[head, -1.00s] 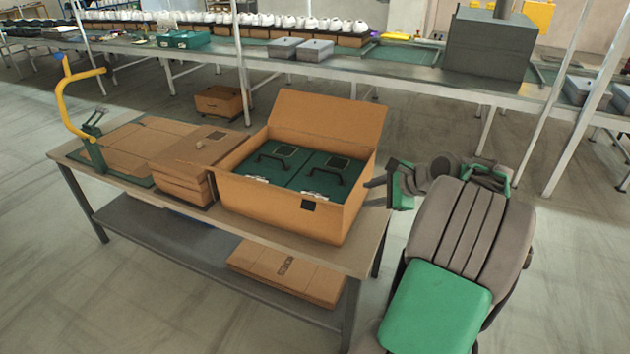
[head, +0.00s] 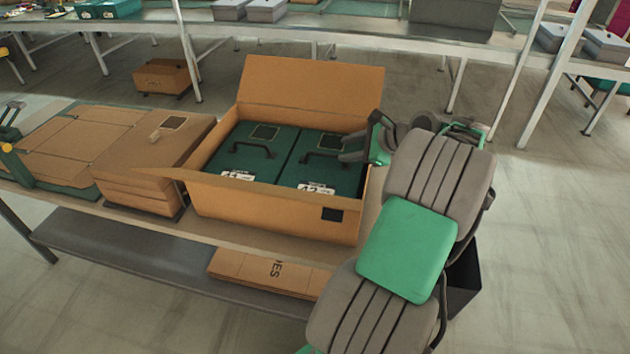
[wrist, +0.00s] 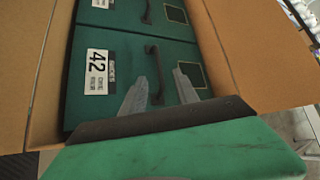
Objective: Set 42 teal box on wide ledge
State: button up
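The 42 teal box (head: 332,178) lies in the open cardboard carton (head: 278,216), on its right side, with a dark handle and a white label. In the wrist view its label (wrist: 97,72) reads 42. My gripper (head: 350,148) is over the right part of this box, inside the carton's right edge. In the wrist view my gripper (wrist: 160,88) has its fingers apart, with the box's dark handle (wrist: 155,75) between them; the handle is not clamped. A second teal box (head: 247,153) lies beside it on the left. I cannot tell which surface is the wide ledge.
The carton stands on a workbench (head: 240,236) with its back flap raised. Closed cardboard boxes (head: 152,165) and flat cardboard (head: 75,140) are to its left. More flat cardboard (head: 265,272) lies on the lower shelf. A long metal line table (head: 330,33) runs behind, across open floor.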

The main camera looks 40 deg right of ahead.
aim_at(329, 156)
jog(key=x, duration=0.8)
jog(key=shift+w+a+f, duration=0.15)
jog(key=shift+w+f, duration=0.05)
jog(key=shift+f, duration=0.1)
jog(key=shift+s, duration=0.1)
grip_shut()
dwell(0.7)
jog(key=shift+r, duration=0.15)
